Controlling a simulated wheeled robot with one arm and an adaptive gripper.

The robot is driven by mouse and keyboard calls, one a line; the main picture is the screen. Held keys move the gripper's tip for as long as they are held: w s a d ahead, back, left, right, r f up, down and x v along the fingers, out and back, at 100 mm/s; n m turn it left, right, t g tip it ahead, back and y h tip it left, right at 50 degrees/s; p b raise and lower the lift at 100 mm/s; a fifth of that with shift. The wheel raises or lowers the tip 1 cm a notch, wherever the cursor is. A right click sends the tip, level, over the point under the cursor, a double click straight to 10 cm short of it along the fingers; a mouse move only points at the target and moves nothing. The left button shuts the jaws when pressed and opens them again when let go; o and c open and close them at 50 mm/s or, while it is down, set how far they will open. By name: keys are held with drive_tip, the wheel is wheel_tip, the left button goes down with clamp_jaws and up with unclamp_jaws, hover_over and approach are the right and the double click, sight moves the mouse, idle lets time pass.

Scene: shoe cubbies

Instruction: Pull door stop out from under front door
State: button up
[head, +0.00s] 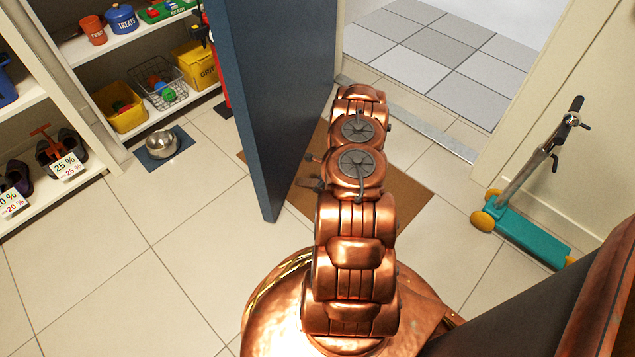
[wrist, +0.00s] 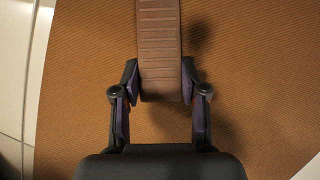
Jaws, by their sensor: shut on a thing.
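The door stop (wrist: 160,45) is a brown, ribbed wedge, seen in the wrist view running from the top edge down between my fingers. My gripper (wrist: 159,82) is shut on its near end, one dark finger with a purple pad on each side. A soft shadow lies on the mat to the right of the stop; its far end is out of frame. The blue front door (head: 280,90) stands open in the head view, its lower edge left of my arm.
A brown doormat (head: 408,200) lies beneath my arm. A teal scooter (head: 520,225) stands at right by the wall. Shelves (head: 90,50) with bins and shoes line the left; a metal bowl (head: 161,143) sits on the floor. Tiled floor at left is clear.

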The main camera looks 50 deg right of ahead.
drive_tip(key=shift+s+d+p, duration=0.15)
drive_tip(key=shift+s+d, duration=0.2)
drive_tip(key=shift+s, duration=0.35)
drive_tip(key=shift+s+d+p, duration=0.15)
drive_tip(key=shift+s+d, duration=0.15)
drive_tip(key=shift+s, duration=0.35)
drive_tip(key=shift+s, duration=0.2)
drive_tip(key=shift+d, duration=0.1)
wheel_tip(320, 180, up, 8)
drive_tip(key=p, duration=0.5)
idle(0.4)
drive_tip(key=shift+f, duration=0.1)
